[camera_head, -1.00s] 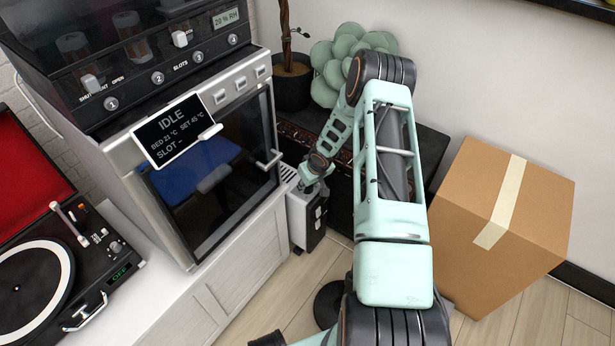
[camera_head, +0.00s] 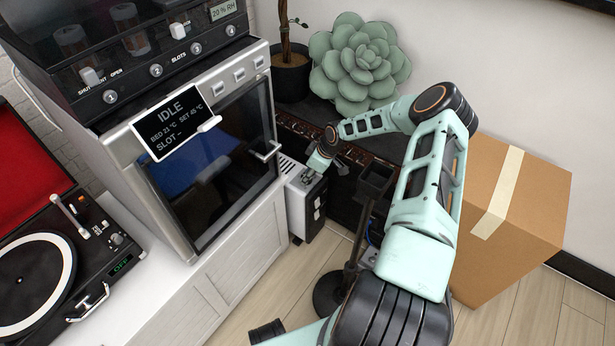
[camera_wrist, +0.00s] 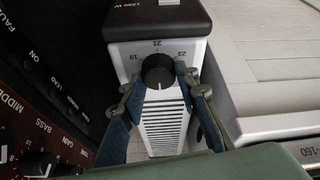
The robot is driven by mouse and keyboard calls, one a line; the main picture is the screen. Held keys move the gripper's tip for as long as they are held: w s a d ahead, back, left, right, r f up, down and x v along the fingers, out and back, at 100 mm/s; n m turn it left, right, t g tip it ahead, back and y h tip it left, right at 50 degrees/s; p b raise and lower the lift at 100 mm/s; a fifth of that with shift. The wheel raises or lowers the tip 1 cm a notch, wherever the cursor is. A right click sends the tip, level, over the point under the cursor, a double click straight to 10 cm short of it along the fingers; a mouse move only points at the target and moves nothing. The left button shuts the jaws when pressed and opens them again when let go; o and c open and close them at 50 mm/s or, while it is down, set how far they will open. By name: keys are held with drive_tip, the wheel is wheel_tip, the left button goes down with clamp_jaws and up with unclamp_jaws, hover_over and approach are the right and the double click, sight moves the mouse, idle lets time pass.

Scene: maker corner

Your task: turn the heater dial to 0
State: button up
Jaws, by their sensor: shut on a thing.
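The heater (camera_head: 298,212) is a small white unit with a black end panel, on the floor right of the cabinet. In the wrist view its top face (camera_wrist: 190,52) carries a round black dial (camera_wrist: 158,70) with a white pointer line toward the bottom of the picture. The marks 19, 21 and 23 show around the dial's upper side; I cannot see a 0. My gripper (camera_wrist: 160,80) is shut on the dial, one finger on each side. In the head view my gripper (camera_head: 309,176) is at the heater's top and the dial is hidden.
A cabinet (camera_head: 245,262) bearing a machine with a glass door (camera_head: 215,165) stands close left of the heater. A black amplifier (camera_wrist: 50,75) with knobs is close on its other side. A cardboard box (camera_head: 520,200) and a succulent (camera_head: 360,60) stand to the right and behind.

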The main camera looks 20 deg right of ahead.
idle(0.5)
drive_tip(key=o, duration=1.2)
drive_tip(key=shift+c, duration=0.2)
drive_tip(key=v, duration=1.2)
drive_tip(key=shift+r, duration=0.1)
